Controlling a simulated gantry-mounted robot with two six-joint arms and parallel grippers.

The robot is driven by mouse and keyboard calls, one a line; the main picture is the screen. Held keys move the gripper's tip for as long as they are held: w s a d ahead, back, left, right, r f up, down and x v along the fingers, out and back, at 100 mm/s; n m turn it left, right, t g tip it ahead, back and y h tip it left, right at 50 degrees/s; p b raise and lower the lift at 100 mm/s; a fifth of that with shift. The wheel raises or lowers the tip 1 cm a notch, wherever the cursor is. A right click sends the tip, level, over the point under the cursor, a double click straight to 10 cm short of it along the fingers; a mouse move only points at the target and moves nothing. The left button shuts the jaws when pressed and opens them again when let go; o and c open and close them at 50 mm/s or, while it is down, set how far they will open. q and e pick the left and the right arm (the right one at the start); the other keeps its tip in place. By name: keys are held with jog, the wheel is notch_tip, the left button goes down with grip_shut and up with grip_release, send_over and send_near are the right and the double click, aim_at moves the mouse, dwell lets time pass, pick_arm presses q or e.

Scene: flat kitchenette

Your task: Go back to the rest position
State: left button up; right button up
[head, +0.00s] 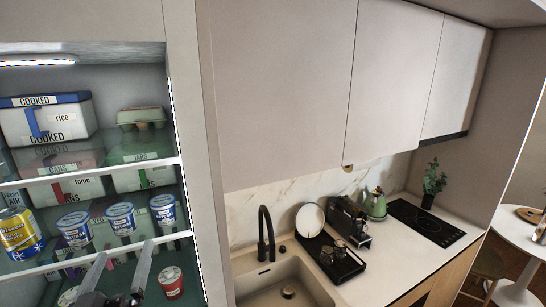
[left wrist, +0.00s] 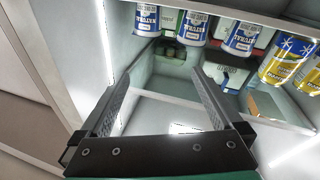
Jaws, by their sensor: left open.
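My left gripper (head: 125,250) is at the lower left of the head view, in front of the lower shelves of the open fridge. Its two fingers are spread wide with nothing between them. The left wrist view also shows the open, empty left gripper (left wrist: 158,75), with the fridge interior beyond it. My right gripper is in neither view.
White and blue tubs (head: 121,218) stand on a fridge shelf, beside a yellow can (head: 19,233). A red tub (head: 171,282) is lower, right of the gripper. A sink (head: 285,283) and counter lie to the right.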

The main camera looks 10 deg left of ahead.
pick_arm(q)
jog(key=s+d+r+m+t+h, duration=0.2)
jog(key=s+d+r+t+h, duration=0.1)
jog(key=r, duration=0.5)
jog(key=s+d+r+m+t+h, duration=0.3)
jog(key=s+d+r, duration=0.2)
jog(key=d+r, duration=0.2)
jog(key=s+d+r+m+t+h, duration=0.2)
jog(key=s+d+r+t+h, duration=0.1)
jog(key=r, duration=0.7)
jog(key=shift+s+d+r+m+h, duration=0.2)
jog(key=shift+s+d+m+h, duration=0.15)
jog(key=shift+s+d, duration=0.5)
jog(key=shift+w+d, duration=0.1)
jog(key=shift+w, duration=0.1)
